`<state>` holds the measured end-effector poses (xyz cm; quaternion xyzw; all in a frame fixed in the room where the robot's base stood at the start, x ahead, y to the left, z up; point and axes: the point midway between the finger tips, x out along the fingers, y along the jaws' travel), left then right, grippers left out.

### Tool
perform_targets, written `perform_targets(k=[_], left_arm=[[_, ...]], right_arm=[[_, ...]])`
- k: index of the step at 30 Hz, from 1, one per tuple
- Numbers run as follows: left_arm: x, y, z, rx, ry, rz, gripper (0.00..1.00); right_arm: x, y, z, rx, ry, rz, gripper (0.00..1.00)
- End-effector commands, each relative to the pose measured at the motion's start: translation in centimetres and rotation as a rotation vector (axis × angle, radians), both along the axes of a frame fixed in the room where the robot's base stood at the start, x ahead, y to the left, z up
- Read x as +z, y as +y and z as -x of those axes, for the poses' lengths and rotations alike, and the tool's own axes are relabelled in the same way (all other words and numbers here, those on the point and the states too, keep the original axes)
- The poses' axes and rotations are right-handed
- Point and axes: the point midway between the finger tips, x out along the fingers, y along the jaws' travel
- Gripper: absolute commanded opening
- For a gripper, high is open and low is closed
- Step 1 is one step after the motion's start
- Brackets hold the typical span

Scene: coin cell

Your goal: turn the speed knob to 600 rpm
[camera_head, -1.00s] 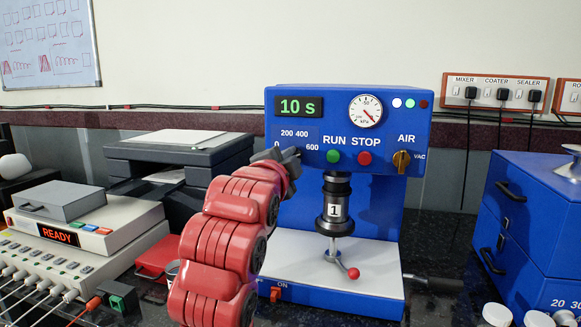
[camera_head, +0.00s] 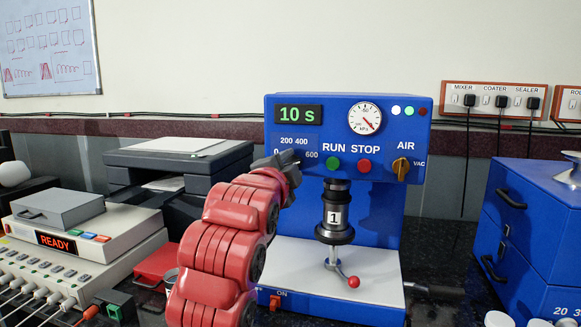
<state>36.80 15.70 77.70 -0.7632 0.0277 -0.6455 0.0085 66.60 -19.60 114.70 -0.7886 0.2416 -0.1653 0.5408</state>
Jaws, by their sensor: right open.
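The blue machine (camera_head: 386,220) stands in the middle, with a speed scale (camera_head: 294,141) marked 0, 200, 400 and 600 on its upper left front. The speed knob itself is hidden behind my right gripper (camera_head: 285,160), so its pointer cannot be read. The dark gripper is at the scale, just below the 200 and 400 marks. Its fingers are open, but whether they touch the knob cannot be told. My red arm comes up from below to it. The green display (camera_head: 298,115) reads 10 s. My left gripper is not in view.
The green RUN button (camera_head: 333,164), red STOP button (camera_head: 364,166) and AIR knob (camera_head: 401,168) sit right of the scale. A numbered black cylinder (camera_head: 335,217) hangs over the white base. A grey printer (camera_head: 178,165) and READY box (camera_head: 90,240) stand left, a blue cabinet (camera_head: 530,230) right.

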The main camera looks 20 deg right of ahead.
Motion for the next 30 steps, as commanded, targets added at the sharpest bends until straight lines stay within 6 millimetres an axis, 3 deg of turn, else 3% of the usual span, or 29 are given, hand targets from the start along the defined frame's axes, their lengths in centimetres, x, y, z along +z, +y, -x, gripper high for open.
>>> perform_targets(k=[8, 21, 30], left_arm=[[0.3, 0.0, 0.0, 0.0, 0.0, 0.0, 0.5], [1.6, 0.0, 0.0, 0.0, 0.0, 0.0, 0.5], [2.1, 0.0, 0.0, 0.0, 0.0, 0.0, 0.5]], right_arm=[[0.1, 1.1, 1.3, 0.003, -0.002, 0.001, 0.45], [0.2, 7.0, 10.1, 0.005, -0.002, 0.001, 0.45], [0.0, 9.4, 13.8, 0.002, 0.002, 0.001, 0.45]])
